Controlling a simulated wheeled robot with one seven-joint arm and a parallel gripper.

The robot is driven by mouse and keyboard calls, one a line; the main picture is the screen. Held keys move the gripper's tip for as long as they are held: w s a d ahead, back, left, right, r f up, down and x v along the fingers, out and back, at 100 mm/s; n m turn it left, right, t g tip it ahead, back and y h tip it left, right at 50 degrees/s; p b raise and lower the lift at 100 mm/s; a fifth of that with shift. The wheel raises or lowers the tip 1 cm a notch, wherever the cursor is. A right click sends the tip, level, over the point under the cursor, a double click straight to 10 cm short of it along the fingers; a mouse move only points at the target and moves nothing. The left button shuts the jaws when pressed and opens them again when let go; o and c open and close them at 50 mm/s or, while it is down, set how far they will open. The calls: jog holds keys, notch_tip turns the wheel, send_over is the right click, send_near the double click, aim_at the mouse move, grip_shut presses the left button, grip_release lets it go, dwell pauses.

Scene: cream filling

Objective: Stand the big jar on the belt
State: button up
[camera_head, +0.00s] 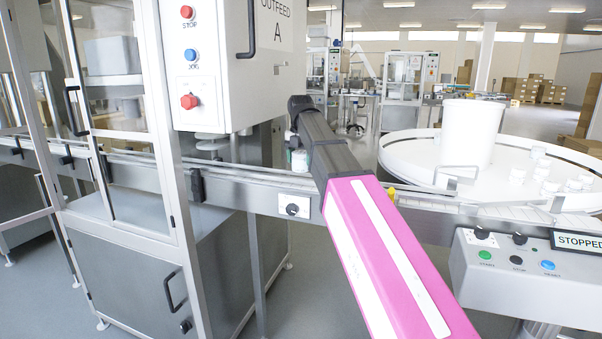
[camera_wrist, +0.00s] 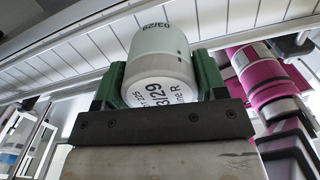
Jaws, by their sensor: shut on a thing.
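The big jar (camera_wrist: 162,57) is a white cylinder with printing on its side and on the end facing the wrist camera. My gripper (camera_wrist: 160,80) is shut on it, with one green finger on each side. The slatted belt (camera_wrist: 75,55) shows behind the jar in the wrist view. In the head view my gripper (camera_head: 299,160) is over the belt line, mostly hidden by my pink and black arm. Only a small pale part of the jar shows there. Whether the jar touches the belt cannot be told.
Metal rails (camera_head: 240,183) run along the conveyor. A cabinet with buttons (camera_head: 225,60) stands behind on the left. A round white table (camera_head: 400,152) with a tall white drum (camera_head: 470,133) and small jars is on the right. A control box reads STOPPED (camera_head: 578,241).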

aim_at(301, 170)
jog(key=shift+f, duration=2.25)
jog(key=shift+f, duration=0.3)
jog(key=o, duration=1)
notch_tip(301, 170, up, 13)
jog(key=shift+f, duration=0.2)
